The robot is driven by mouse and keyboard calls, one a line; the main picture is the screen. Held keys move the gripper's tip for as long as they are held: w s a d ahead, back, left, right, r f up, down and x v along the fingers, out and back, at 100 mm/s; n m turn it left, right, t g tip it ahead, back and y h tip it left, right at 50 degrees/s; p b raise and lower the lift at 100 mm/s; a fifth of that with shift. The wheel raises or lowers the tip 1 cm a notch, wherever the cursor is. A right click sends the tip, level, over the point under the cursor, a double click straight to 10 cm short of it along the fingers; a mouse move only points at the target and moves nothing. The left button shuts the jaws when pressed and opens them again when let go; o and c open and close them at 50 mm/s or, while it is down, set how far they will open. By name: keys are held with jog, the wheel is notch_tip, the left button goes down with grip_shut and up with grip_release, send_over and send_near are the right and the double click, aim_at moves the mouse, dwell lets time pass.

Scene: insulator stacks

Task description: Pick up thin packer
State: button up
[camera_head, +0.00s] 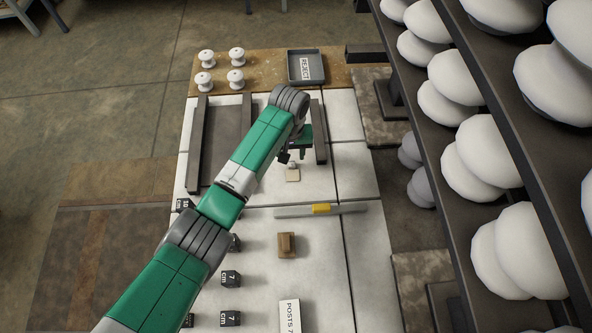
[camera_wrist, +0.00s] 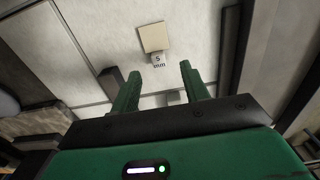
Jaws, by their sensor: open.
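A small flat beige square, which looks like the thin packer (camera_head: 292,176), lies on the pale tabletop near the middle of the head view. It also shows in the wrist view (camera_wrist: 153,37), ahead of the fingertips, with a small block marked "5 mm" (camera_wrist: 159,60) beside it. My gripper (camera_wrist: 159,76) is open, its two green fingers apart with nothing held between them. In the head view my gripper (camera_head: 299,152) hangs just beyond the square, partly hidden by my arm. I cannot tell its exact height above the table.
A grey bar with a yellow part (camera_head: 321,209) lies in front of the square. A brown block (camera_head: 287,245) sits nearer. Dark rails (camera_head: 318,132) stand beyond. A reject tray (camera_head: 306,66) and white insulators (camera_head: 236,55) are at the back. Shelves of insulators (camera_head: 474,157) flank the right.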

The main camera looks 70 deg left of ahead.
aim_at(292, 164)
notch_tip(292, 164, down, 5)
jog(key=shift+w+a+f+b, duration=0.1)
jog(key=shift+w+b, duration=0.05)
jog(key=shift+b, duration=1)
